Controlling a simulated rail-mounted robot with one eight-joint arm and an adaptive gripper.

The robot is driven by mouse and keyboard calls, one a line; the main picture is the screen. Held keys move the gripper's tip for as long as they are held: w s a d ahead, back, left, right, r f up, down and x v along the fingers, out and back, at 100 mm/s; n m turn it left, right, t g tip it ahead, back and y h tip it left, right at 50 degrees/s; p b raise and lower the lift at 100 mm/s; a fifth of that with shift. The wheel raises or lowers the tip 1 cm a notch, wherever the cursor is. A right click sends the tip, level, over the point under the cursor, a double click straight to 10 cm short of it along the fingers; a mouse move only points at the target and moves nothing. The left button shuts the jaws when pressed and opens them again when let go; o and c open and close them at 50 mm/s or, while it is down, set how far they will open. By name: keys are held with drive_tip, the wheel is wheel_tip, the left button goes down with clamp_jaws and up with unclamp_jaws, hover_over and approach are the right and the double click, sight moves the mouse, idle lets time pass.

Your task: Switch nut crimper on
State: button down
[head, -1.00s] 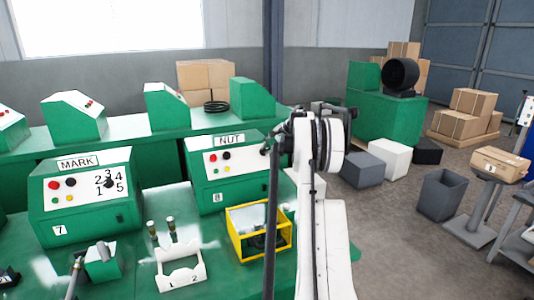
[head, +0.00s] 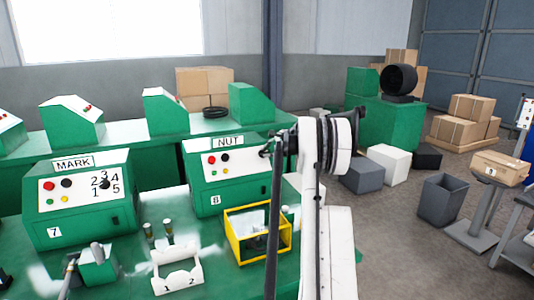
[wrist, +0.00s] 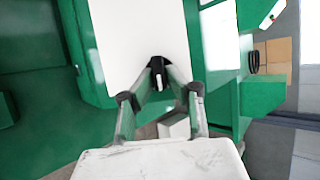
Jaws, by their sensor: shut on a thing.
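The nut crimper (head: 215,199) is a green box labelled NUT with a sloped white panel (head: 215,172), red, black, green and yellow buttons. A dark switch (head: 264,190) sits low on its right front. My gripper (head: 267,150) reaches the right edge of the white panel, where my arm partly hides it. In the wrist view, both fingers of my gripper (wrist: 161,72) converge against the white panel (wrist: 130,35) and are shut on a small black knob-like part (wrist: 156,62). Its exact shape and setting are hidden by the fingers.
The mark crimper (head: 50,225) stands to the left. In front are a yellow-framed box (head: 238,258) and a white holder (head: 176,276) marked 1 and 2. Grey and white boxes (head: 389,162) stand on the floor at right.

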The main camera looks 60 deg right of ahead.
drive_tip(key=c, duration=1.8)
unclamp_jaws()
drive_tip(key=shift+o, duration=0.2)
drive_tip(key=v, duration=1.2)
